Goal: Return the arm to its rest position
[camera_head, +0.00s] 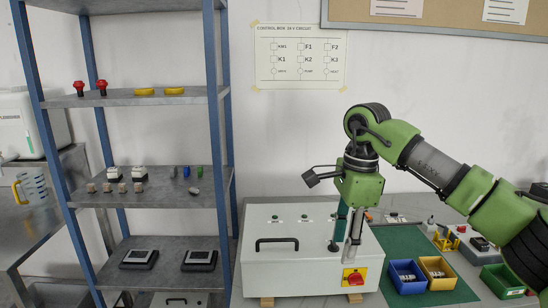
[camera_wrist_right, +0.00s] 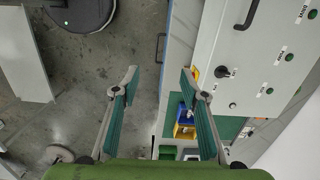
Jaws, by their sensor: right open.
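My right arm (camera_head: 435,163) is green and grey. It reaches in from the right in the head view, bends at a raised joint, and the wrist points down. My right gripper (camera_head: 344,250) hangs in front of the white control box (camera_head: 285,275), its fingers overlapping the box in the picture. Whether they touch it I cannot tell. In the right wrist view the two teal-padded fingers (camera_wrist_right: 159,76) stand wide apart with nothing between them. The box's panel (camera_wrist_right: 255,65) shows to their right. My left gripper is not in view.
A red rotary switch on a yellow plate (camera_head: 354,277) is on the box front. Blue (camera_head: 407,289) and yellow (camera_head: 437,280) bins stand on a green mat (camera_head: 398,240), near a green bin (camera_head: 502,281). A blue-post shelf (camera_head: 150,98) stands left. The wrist view shows open floor (camera_wrist_right: 60,90).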

